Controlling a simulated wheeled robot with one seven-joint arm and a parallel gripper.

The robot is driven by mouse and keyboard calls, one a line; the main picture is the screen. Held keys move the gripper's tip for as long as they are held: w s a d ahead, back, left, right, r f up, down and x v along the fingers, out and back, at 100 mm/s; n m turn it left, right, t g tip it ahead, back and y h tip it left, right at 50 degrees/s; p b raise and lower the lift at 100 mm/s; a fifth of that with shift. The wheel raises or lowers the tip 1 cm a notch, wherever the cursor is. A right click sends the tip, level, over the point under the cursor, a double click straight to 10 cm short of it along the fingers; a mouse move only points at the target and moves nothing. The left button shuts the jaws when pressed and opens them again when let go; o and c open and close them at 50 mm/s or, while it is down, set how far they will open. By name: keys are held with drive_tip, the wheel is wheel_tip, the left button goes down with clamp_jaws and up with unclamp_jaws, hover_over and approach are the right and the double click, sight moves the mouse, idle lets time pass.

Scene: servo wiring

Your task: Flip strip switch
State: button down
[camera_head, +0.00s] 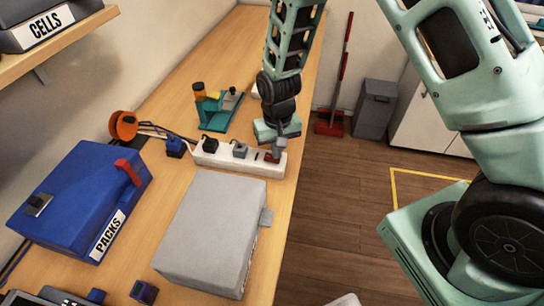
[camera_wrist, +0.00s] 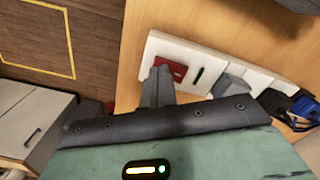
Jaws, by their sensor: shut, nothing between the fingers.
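A white power strip (camera_head: 255,167) lies across the bench near its right edge. Its red switch (camera_head: 270,157) is at the right end, and the switch also shows in the wrist view (camera_wrist: 177,70). A black plug (camera_head: 210,145) and a grey plug (camera_head: 240,150) sit in the strip. My gripper (camera_head: 279,150) is shut and empty, pointing down at the strip's right end, right by the switch. In the wrist view the closed fingertips (camera_wrist: 159,72) overlap the red switch's left part. I cannot tell whether they touch it, or which way the switch is set.
A grey box (camera_head: 212,230) stands just in front of the strip. A blue PACKS case (camera_head: 80,195) is at left. An orange cable reel (camera_head: 123,126), a blue plug (camera_head: 175,147) and a teal stand (camera_head: 222,110) are behind. The bench's right edge is close to the strip.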

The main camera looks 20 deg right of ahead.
wheel_tip(320, 180, up, 7)
drive_tip(key=p, duration=0.4)
drive_tip(key=shift+f+p, duration=0.15)
drive_tip(key=shift+p, duration=0.2)
idle(0.3)
drive_tip(key=s+a+r+n+y+b, duration=0.1)
drive_tip(key=s+a+r+n+b, duration=0.1)
drive_tip(key=s+a+r+b, duration=0.3)
drive_tip(key=s+a+r+n+b, duration=0.1)
drive_tip(key=s+a+r+n, duration=0.15)
drive_tip(key=s, duration=0.35)
drive_tip(key=s+d+r+n+b, duration=0.1)
drive_tip(key=s+r+n+b, duration=0.2)
drive_tip(key=s, duration=1)
drive_tip(key=shift+n, duration=0.55)
drive_tip(key=shift+d, duration=0.1)
